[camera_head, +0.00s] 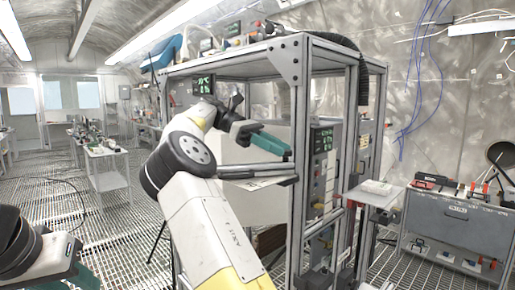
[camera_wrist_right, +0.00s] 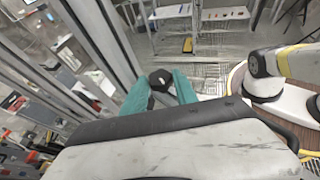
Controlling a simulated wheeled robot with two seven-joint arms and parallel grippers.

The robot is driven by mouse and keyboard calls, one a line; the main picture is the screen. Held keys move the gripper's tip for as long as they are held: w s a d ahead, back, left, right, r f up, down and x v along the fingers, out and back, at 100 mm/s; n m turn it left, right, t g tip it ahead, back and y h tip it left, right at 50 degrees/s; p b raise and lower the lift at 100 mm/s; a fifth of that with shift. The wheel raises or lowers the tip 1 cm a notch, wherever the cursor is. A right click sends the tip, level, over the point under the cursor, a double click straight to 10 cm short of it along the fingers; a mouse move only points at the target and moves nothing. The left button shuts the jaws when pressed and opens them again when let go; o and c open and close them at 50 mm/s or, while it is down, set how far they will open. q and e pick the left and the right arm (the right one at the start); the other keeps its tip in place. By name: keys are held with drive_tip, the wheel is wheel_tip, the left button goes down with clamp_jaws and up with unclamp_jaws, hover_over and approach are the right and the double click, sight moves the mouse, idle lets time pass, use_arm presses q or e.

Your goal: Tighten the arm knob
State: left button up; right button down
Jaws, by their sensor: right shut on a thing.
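A dark, rounded knob (camera_wrist_right: 160,79) shows between the two teal fingertips in the right wrist view. My right gripper (camera_wrist_right: 158,88) is shut on it, with a finger on each side. In the head view my right gripper (camera_head: 270,144) is at the front of the metal frame, beside a post, and the knob cannot be made out there. Part of my left arm (camera_head: 35,255) shows at the lower left, with a bit of teal (camera_head: 86,279) at the picture's bottom edge. Whether my left gripper is open or shut cannot be seen.
A tall aluminium frame (camera_head: 298,150) with panels and switches stands close around my right gripper. A grey cabinet (camera_head: 460,225) with tools on top is at the right. Benches (camera_head: 105,165) stand at the far left. Grated floor (camera_head: 110,230) lies open at the left.

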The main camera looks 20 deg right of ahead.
drive_tip(key=c, duration=1)
unclamp_jaws()
drive_tip(key=shift+o, duration=0.2)
drive_tip(key=shift+s+n+t+h, duration=0.15)
drive_tip(key=shift+n+t+h, duration=0.25)
drive_tip(key=shift+n, duration=0.2)
